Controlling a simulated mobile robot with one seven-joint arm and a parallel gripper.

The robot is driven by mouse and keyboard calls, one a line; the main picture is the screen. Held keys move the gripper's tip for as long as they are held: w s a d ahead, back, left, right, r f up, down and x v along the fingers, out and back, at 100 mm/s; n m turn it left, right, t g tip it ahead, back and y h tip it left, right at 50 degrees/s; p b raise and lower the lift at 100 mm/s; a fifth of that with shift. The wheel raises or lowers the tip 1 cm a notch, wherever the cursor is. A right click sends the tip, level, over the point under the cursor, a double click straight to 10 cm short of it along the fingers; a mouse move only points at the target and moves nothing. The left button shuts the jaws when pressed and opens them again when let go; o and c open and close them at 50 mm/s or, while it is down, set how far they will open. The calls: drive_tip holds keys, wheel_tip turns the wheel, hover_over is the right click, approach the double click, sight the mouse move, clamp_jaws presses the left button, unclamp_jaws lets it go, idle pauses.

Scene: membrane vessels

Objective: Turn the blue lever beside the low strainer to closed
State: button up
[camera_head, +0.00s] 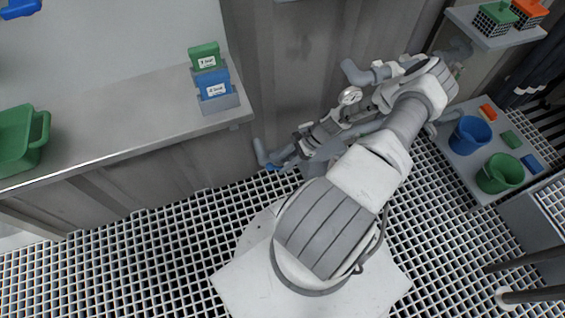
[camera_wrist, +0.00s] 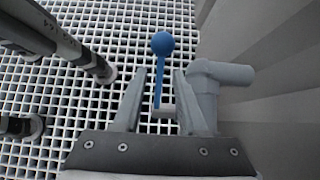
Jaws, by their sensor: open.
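The blue lever (camera_wrist: 158,88), a thin stem with a round ball knob, shows in the wrist view. Its stem stands between the two fingers of my gripper (camera_wrist: 160,76), and the knob rises beyond the fingertips. The fingers are open, with gaps visible beside the stem. A grey pipe fitting (camera_wrist: 222,74) is just right of the right finger, very near it. In the head view blue parts (camera_head: 282,154) show low on the pipework, but my arm covers much of that area. I cannot pick out the strainer for sure.
A pressure gauge (camera_head: 350,96) and grey pipes stand by the wall. A dark labelled pipe (camera_wrist: 68,42) is left in the wrist view. A counter (camera_head: 120,115) is at the left; a shelf (camera_head: 468,185) with blue and green buckets is at the right. Grating floor lies between.

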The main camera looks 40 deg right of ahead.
drive_tip(key=p+v, duration=0.5)
drive_tip(key=v, duration=1.2)
drive_tip(key=shift+d, duration=0.2)
drive_tip(key=shift+s, duration=0.1)
